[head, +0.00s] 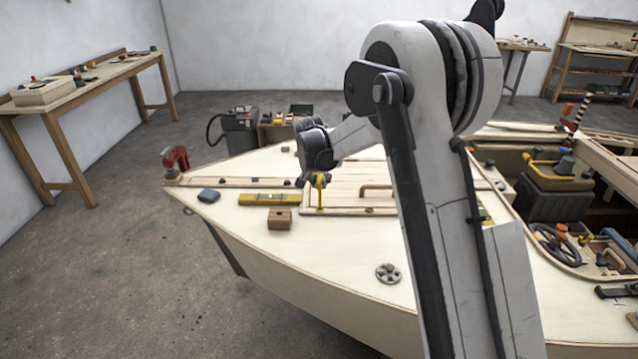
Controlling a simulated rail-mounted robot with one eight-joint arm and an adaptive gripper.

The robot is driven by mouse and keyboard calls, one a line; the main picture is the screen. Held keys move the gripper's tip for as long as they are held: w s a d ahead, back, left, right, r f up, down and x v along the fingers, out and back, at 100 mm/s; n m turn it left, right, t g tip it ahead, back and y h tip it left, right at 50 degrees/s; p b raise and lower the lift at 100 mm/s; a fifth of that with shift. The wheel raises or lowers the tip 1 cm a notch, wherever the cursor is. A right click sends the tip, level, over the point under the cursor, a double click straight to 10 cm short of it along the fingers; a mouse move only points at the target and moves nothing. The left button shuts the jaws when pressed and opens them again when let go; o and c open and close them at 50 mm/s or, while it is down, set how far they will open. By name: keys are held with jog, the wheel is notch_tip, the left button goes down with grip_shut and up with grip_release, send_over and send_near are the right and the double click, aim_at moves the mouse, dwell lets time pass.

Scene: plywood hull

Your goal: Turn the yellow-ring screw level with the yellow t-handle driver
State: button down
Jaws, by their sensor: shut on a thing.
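My gripper (312,178) is over the plywood deck, left of my arm's large joint, and points down. It is small in the picture and partly hidden by my wrist. It is shut on the yellow t-handle driver (320,195), whose shaft stands about upright below the fingers. The shaft's lower end is at or just above the deck, near the edge of a framed panel; I cannot tell whether it touches.
Left of the driver are a yellow level (270,199), a wooden block (279,218), a dark blue pouch (208,195) and a red clamp (175,158). A round metal fitting (388,273) sits nearer on the deck.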

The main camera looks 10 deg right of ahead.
jog(key=n, duration=0.1)
jog(key=n+y+b, duration=0.1)
jog(key=shift+s+d+n, duration=0.1)
jog(key=shift+d+n, duration=0.1)
jog(key=shift+n, duration=0.1)
jog(key=shift+d+n+t+y+b, duration=0.1)
jog(key=shift+n+t+y+b, duration=0.35)
jog(key=shift+n, duration=0.75)
